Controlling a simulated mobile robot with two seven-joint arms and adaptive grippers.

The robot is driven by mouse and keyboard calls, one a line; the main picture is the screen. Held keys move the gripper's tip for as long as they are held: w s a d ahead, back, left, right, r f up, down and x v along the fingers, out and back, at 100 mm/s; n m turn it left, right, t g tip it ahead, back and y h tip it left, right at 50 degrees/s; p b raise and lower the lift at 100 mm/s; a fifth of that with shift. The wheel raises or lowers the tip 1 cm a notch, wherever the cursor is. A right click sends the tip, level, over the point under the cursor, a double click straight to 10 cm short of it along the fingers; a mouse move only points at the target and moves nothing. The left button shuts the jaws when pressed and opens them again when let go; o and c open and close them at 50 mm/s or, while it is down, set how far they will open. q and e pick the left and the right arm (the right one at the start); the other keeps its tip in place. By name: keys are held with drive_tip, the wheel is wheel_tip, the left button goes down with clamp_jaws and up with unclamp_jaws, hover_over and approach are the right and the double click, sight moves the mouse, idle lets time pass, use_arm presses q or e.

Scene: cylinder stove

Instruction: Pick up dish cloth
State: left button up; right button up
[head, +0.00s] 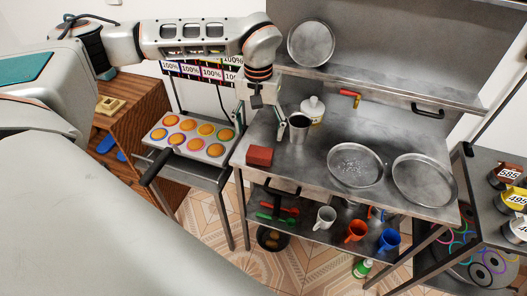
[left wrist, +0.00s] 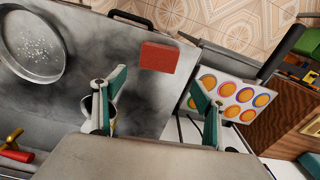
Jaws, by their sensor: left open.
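A red, flat rectangular piece (head: 260,155), which seems to be the dish cloth, lies on the steel worktop near its front left corner. It also shows in the left wrist view (left wrist: 157,57), just beyond the fingertips and between their lines. My left gripper (head: 261,124) is open and empty above the worktop, a little behind the red piece and apart from it. Its two green-padded fingers also show spread in the left wrist view (left wrist: 158,82). My right gripper is not in view.
A metal cup (head: 299,130) and a white lidded jar (head: 312,110) stand close right of the gripper. Two round pans (head: 355,166) (head: 424,180) lie farther right. A tray of orange rounds (head: 193,137) sits on the left. Mugs (head: 325,217) stand on the lower shelf.

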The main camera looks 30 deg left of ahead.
sight(260, 151)
use_arm(q)
drive_tip(key=f, duration=0.6)
drive_tip(key=shift+s+d+f, duration=0.15)
drive_tip(key=shift+s+d, duration=0.2)
drive_tip(key=shift+s, duration=0.05)
drive_tip(key=shift+w+f, duration=0.1)
drive_tip(key=shift+f, duration=0.4)
drive_tip(key=c, duration=1.1)
